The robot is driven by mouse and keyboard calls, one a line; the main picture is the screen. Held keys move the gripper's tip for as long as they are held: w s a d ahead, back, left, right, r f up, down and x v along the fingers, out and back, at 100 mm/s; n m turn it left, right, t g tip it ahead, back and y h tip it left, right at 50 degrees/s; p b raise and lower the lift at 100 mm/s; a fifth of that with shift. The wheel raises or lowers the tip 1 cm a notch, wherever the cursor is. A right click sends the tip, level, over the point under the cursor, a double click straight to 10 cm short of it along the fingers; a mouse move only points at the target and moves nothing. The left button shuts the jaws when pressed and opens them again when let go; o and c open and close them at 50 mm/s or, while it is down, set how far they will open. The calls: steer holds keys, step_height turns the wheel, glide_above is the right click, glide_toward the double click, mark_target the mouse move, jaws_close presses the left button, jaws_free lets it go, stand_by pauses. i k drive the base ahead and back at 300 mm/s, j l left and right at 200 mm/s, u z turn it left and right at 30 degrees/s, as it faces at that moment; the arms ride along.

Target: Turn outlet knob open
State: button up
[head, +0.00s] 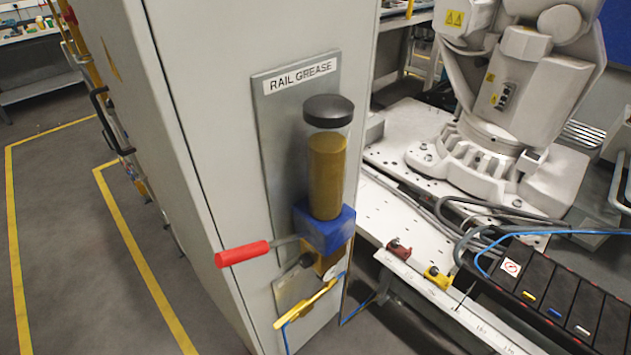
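A grease dispenser is mounted on a grey plate (272,130) labelled "RAIL GREASE" on the cabinet side. Its clear cylinder (327,175) holds amber grease under a black cap (328,110). Below is a blue block (325,230) with a red-handled lever (242,253) reaching left. My gripper is not in view.
The light grey cabinet (210,130) fills the middle left. A white industrial robot arm (505,110) stands on a perforated bench (400,140) at right. A blue hose and dark cables run near a black case (560,300). Open floor with yellow lines (140,255) lies left.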

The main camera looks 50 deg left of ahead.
mark_target(306, 262)
steer(key=u, duration=0.45)
steer(key=i+j+u, duration=0.1)
steer(key=u, duration=1.2)
steer(key=i, duration=0.05)
